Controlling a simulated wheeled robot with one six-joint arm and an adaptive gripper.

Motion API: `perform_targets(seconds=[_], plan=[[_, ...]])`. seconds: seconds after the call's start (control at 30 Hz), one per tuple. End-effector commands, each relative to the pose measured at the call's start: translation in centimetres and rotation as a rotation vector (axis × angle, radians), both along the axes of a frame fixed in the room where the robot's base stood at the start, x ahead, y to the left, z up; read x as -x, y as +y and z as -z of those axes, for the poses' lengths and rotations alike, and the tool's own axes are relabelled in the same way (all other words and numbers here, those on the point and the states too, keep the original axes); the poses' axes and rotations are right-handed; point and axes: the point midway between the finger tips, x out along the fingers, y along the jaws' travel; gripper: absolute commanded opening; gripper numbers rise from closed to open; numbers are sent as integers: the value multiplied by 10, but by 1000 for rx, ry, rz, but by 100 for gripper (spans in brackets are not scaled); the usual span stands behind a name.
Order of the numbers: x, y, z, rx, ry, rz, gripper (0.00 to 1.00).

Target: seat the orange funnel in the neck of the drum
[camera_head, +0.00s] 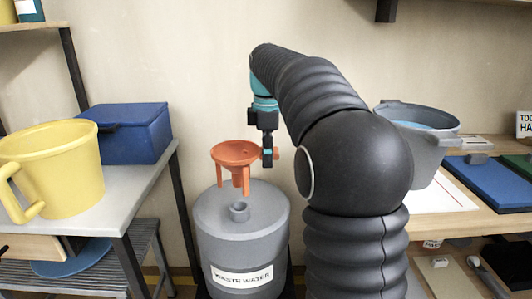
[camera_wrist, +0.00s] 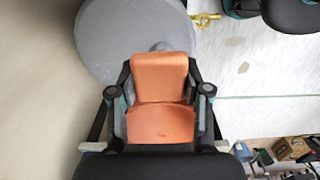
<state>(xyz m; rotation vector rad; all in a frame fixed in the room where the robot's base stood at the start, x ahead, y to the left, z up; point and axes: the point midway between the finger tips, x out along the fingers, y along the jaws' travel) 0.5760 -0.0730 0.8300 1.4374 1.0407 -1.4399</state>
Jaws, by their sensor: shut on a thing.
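The orange funnel (camera_head: 235,152) is held upright above the grey drum (camera_head: 215,235), with its wide bowl on top and orange prongs hanging down. The drum bears a "WASTE WATER" label and has a short open neck (camera_head: 239,212) on its top. The prongs end close above the neck in the picture; the exact gap and alignment cannot be told. My gripper (camera_head: 268,153) is shut on the funnel's right side. In the wrist view an orange part of the funnel (camera_wrist: 161,78) fills the space between my fingers and hides most of the neck; the drum's top (camera_wrist: 115,40) lies beyond.
A table on the left holds a yellow bucket (camera_head: 60,170) and a blue box (camera_head: 130,132). On the right, a bench (camera_head: 490,190) carries a grey bucket (camera_head: 430,145) and a blue mat (camera_head: 492,182). The wall is close behind the drum.

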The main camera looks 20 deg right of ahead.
Motion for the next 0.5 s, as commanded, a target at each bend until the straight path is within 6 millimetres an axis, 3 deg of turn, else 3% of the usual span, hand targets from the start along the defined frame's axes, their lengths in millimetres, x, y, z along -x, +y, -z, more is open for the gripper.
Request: perform_targets(seconds=[0.13, 0.5], plan=[[1, -2, 1, -4, 0, 0, 11], [1, 0, 29, -3, 0, -3, 11]])
